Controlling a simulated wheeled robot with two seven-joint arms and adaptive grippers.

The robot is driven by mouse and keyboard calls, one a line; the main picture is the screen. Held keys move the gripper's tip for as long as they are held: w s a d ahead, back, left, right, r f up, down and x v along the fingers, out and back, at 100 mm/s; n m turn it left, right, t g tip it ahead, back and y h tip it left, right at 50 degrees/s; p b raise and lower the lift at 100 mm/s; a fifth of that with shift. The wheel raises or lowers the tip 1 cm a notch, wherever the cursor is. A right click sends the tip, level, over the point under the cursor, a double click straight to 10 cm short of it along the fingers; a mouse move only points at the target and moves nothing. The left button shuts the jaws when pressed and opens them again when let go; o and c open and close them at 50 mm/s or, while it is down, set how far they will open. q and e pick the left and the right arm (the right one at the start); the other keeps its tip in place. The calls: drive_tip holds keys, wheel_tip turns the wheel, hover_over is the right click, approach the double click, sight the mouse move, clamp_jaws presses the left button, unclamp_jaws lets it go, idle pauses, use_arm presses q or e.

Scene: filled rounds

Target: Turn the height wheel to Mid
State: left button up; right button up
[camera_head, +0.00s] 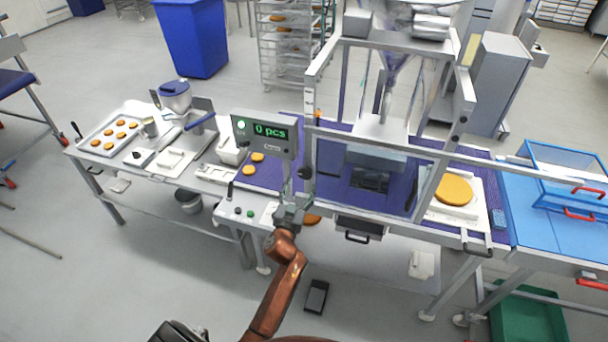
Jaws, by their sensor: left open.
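A small dark round knob (305,173), which looks like the height wheel, sits on the left front post of the machine frame (311,128). Any Mid mark is too small to read. My left gripper (291,208) is at the front of the machine, just below and left of the knob, and appears apart from it. Its fingers are small and partly lost against the post behind, but it is open with nothing visible in it. My right gripper is not in view.
A display reading "0 pcs" (265,133) stands left of the post. A purple belt (262,175) carries orange rounds. A large orange round (454,190) lies at right, near a blue table (545,225).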

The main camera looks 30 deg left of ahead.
sight(305, 174)
use_arm(q)
drive_tip(key=shift+x, duration=3.15)
drive_tip(key=shift+f, duration=0.1)
drive_tip(key=c, duration=1.2)
